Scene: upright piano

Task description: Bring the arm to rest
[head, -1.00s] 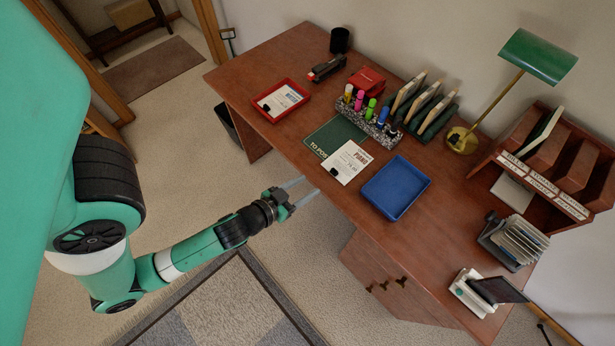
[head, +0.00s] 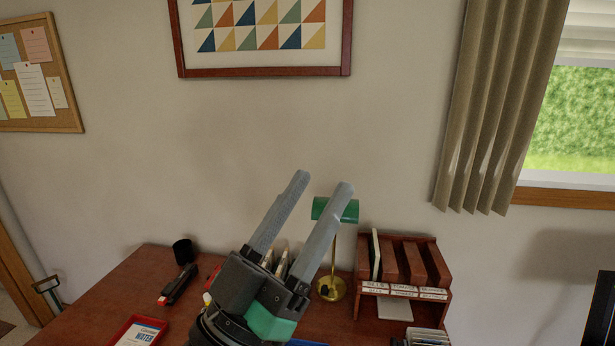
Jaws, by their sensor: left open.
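My left gripper (head: 322,180) is raised in front of the head camera, with its two grey fingers pointing up and slightly right. The fingers are apart with nothing between them. It stands against the bare wall and hides the middle of the desk (head: 130,285) in this view. My right gripper is not in view.
On the desk are a red tray (head: 128,332) with a paper, a stapler (head: 178,284), a black cup (head: 183,252), a green lamp (head: 350,210) and a labelled wooden sorter (head: 413,250). A framed picture (head: 262,72) and a curtain (head: 500,100) hang behind.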

